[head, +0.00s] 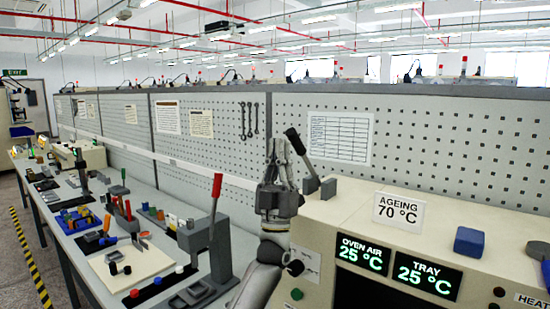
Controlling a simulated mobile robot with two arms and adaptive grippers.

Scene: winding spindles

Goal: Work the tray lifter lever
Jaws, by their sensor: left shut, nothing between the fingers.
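My left gripper (277,148) points upward in front of the perforated panel, just left of the oven. Its fingers are shut and empty. A dark lever (302,149) with a thick black grip stands on top of the oven's left end, tilted up to the left. It looks like the tray lifter lever. The gripper is close beside the lever's left side in the picture; I cannot tell whether they touch. The oven (350,215) is cream, with a sign "AGEING 70 °C" and displays reading "OVEN AIR 25 °C" and "TRAY 25 °C". My right gripper is not in view.
Left of my arm, a grey press (208,240) with a red-tipped lever (217,186) stands on the long bench. Small parts and fixtures crowd the bench. A blue block (469,242) lies on the oven top. The perforated panel (430,130) closes off the back.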

